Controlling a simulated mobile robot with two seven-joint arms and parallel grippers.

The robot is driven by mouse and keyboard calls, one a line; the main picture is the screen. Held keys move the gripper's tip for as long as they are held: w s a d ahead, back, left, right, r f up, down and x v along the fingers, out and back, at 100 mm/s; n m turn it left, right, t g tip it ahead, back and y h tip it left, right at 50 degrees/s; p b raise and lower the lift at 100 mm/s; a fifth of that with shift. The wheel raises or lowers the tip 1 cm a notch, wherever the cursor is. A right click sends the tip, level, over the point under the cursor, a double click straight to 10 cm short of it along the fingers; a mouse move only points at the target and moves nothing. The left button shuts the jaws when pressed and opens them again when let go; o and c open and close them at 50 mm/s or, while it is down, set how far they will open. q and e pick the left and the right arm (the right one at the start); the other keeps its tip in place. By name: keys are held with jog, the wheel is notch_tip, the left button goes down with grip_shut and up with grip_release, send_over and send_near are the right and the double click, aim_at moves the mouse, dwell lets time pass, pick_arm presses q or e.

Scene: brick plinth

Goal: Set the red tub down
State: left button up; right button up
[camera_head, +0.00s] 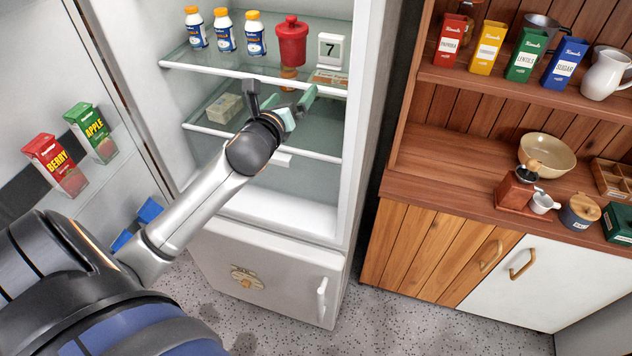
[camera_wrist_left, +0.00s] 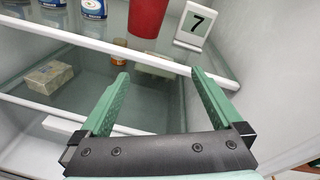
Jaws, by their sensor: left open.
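The red tub (camera_head: 292,42) stands upright, lid on, on the upper glass shelf (camera_head: 240,68) of the open fridge, next to a white card with a 7 (camera_head: 331,51). The wrist view shows only the lower part of the tub (camera_wrist_left: 148,17) at its top edge. My left gripper (camera_head: 280,97) is in front of the fridge, below the tub and apart from it. Its green fingers (camera_wrist_left: 160,75) are spread with nothing between them. My right gripper is in neither view.
Several white bottles (camera_head: 224,31) stand left of the tub. A pale block (camera_head: 224,107) and an amber jar (camera_wrist_left: 118,52) are lower down. The fridge door with a berry carton (camera_head: 56,165) and an apple carton (camera_head: 92,132) is at left. A wooden cupboard (camera_head: 440,240) stands right.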

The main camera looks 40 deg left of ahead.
pick_arm(q)
jog(key=s+d+f+n+g+h, duration=0.1)
jog(key=s+d+f+n+h, duration=0.2)
jog(key=f, duration=0.4)
jog(key=s+d+f+n+g, duration=0.1)
jog(key=s+d+f+n, duration=0.1)
jog(key=d+f+n, duration=0.3)
jog(key=s+d+f+n+g+h, duration=0.1)
jog(key=s+d+f+n+h, duration=0.15)
jog(key=f, duration=0.55)
jog(key=s+d+f+n+g+h, duration=0.2)
jog(key=s+d+f+n+g, duration=0.1)
jog(key=s+d+f+n, duration=0.9)
jog(key=shift+s+d+f+n, duration=0.25)
jog(key=shift+s+d+n, duration=0.35)
jog(key=shift+s+n, duration=1.3)
jog(key=shift+s+m+h, duration=0.25)
